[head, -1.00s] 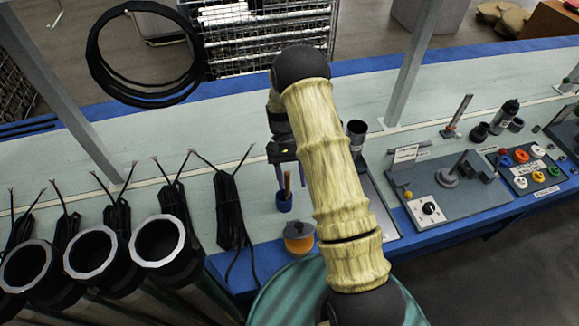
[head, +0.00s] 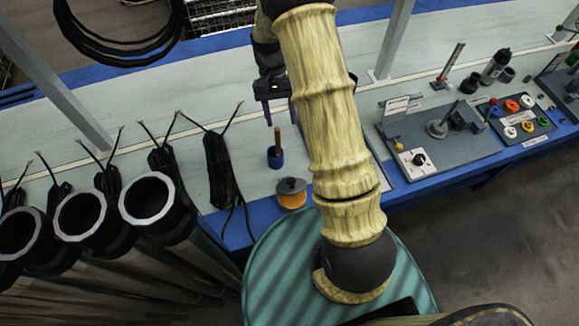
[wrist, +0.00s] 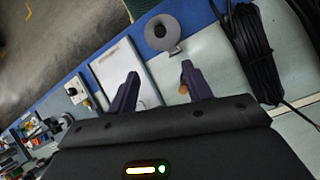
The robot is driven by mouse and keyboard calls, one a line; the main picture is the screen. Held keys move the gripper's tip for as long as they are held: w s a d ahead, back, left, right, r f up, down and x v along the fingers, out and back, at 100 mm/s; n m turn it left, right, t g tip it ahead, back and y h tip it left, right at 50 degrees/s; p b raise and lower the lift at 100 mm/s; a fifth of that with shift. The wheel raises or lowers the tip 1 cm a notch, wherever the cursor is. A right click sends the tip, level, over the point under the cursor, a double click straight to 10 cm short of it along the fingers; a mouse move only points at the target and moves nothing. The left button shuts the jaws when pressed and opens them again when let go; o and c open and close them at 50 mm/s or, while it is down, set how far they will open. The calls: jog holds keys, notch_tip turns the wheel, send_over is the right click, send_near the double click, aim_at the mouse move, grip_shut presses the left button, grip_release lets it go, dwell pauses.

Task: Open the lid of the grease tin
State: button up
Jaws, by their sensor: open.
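The grease tin (head: 291,200) is a small orange tin near the bench's front edge. Its dark grey lid (head: 291,185) appears seated on top, with a small knob in the middle. In the wrist view the lid (wrist: 163,32) is a grey disc beyond the fingertips. My gripper (head: 279,110) is open and empty, with its purple fingers pointing down. It is above the bench, farther back than the tin and apart from it. In the wrist view my gripper (wrist: 160,74) has a clear gap between its fingers.
A blue pot (head: 275,160) with a brown stick stands behind the tin, close to my gripper. A black cable bundle (head: 221,175) lies left of it. A grey fixture board (head: 440,145) lies to the right.

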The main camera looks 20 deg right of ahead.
jog(key=s+r+n+t, duration=0.3)
jog(key=s+r+t, duration=0.5)
jog(key=s, duration=0.6)
notch_tip(320, 180, up, 3)
jog(key=shift+f+n, duration=0.15)
jog(key=shift+n, duration=0.15)
